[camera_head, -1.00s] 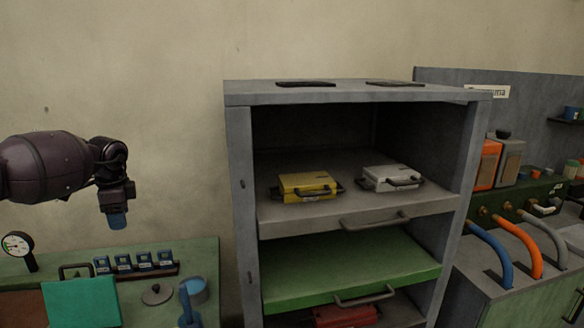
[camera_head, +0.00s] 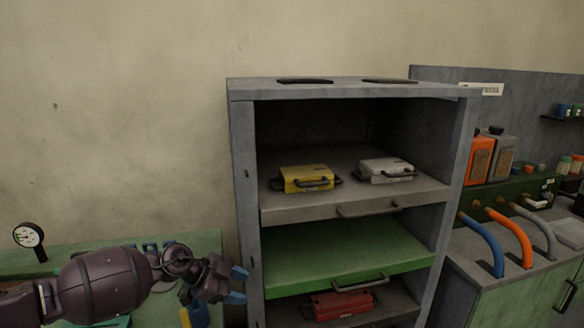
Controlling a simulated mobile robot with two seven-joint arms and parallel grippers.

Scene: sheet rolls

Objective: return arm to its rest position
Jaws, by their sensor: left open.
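My left arm (camera_head: 105,284) comes in from the lower left, dark purple-brown, and stretches over the green table. My left gripper (camera_head: 238,284) has blue fingertips, is open with nothing between the fingers, and points right. In the picture it lies close to the lower left side of the grey shelf cabinet (camera_head: 243,180); I cannot tell whether they touch. My right gripper is not in view.
The cabinet holds a yellow case (camera_head: 306,178), a white case (camera_head: 386,169) and a red case (camera_head: 340,303). A dial gauge (camera_head: 29,236) stands on the green table (camera_head: 205,243). At right, hoses (camera_head: 508,235) rise from a counter.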

